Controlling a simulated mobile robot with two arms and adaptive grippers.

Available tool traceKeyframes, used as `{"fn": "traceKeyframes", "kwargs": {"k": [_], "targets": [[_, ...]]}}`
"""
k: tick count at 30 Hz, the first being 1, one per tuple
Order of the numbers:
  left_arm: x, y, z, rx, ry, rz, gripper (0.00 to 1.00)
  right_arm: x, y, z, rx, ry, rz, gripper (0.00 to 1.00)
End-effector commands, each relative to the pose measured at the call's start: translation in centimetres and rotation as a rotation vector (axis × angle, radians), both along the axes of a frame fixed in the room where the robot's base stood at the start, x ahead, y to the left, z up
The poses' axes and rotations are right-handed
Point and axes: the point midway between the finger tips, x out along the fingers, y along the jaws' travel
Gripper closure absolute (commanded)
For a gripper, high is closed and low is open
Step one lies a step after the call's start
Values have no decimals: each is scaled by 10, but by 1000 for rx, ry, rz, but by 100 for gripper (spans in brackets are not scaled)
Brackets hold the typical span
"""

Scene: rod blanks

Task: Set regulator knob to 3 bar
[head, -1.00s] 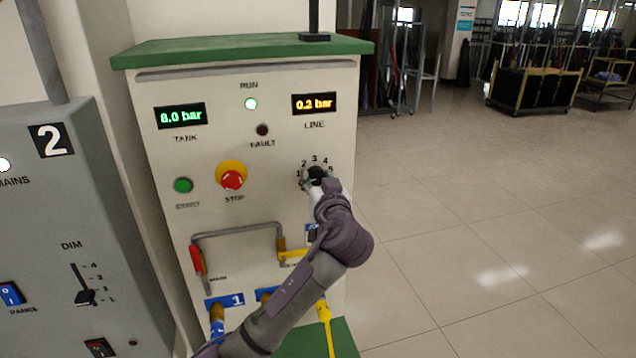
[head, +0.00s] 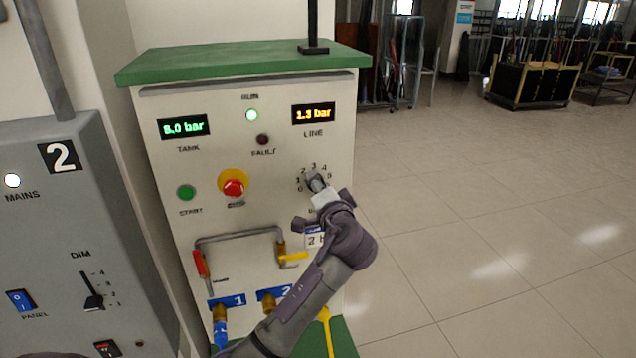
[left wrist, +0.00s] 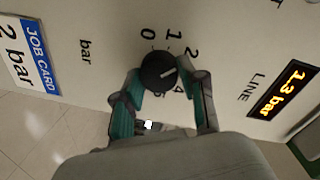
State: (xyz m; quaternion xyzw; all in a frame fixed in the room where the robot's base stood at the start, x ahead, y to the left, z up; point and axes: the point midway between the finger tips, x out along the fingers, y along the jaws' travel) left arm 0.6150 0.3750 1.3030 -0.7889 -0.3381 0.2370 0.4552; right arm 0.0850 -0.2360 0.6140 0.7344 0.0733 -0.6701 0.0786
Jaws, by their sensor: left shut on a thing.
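The regulator knob (left wrist: 153,66) is round and black, with a white pointer line, on the cream panel (left wrist: 85,75). In the left wrist view its line points towards the side of the 2; the 3 is hidden by a finger. My left gripper (left wrist: 160,80) is shut on the knob, one finger on each side. In the head view the gripper (head: 317,184) covers most of the knob, below the scale numbers. The orange LINE display (head: 313,114) reads 1.3 bar. A job card (left wrist: 32,50) shows "2 bar". My right gripper is not in view.
A red STOP button (head: 233,188) and green START button (head: 186,193) sit left of the knob. A grey pipe (head: 235,236) with red and yellow handles runs below. A grey cabinet (head: 45,225) stands left.

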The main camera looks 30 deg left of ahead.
Motion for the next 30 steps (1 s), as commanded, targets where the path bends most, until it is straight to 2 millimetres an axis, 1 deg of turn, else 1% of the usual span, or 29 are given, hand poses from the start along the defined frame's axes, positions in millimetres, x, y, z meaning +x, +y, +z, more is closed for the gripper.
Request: {"fn": "traceKeyframes", "kwargs": {"k": [9,18,24,30], "targets": [[1,-1,0,195,226,-2,94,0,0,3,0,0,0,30],[1,-1,-1,356,416,-2,94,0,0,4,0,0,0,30],[2,-1,-1,431,503,-2,94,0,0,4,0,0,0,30],[2,-2,-1,475,554,-2,94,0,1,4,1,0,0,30]]}}
